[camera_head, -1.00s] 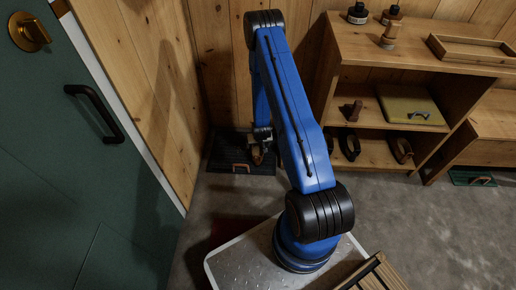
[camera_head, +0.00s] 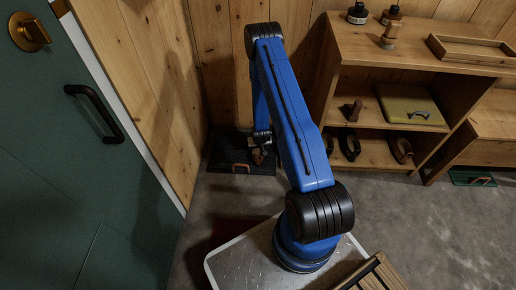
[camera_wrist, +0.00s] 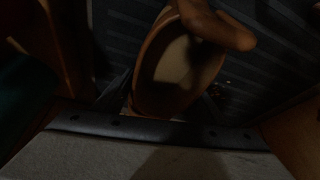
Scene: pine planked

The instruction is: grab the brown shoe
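The brown shoe (camera_wrist: 152,75) is close in front of my wrist camera, its pale insole (camera_wrist: 172,62) showing through the opening. In the head view the shoe (camera_head: 257,156) is a small brown shape at the end of my gripper (camera_head: 262,142), over the dark ribbed mat (camera_head: 225,149). My gripper's fingers are very dark, close to the shoe's sides. I cannot tell whether they press on it, or whether the shoe rests on the mat.
A wooden shelf unit (camera_head: 335,100) with dark shoes inside stands to the right, bottles on top. A wooden bench (camera_head: 497,118) is at the far right. A green door (camera_head: 60,170) and plank wall close in on the left. Grey floor (camera_head: 430,225) is clear at the lower right.

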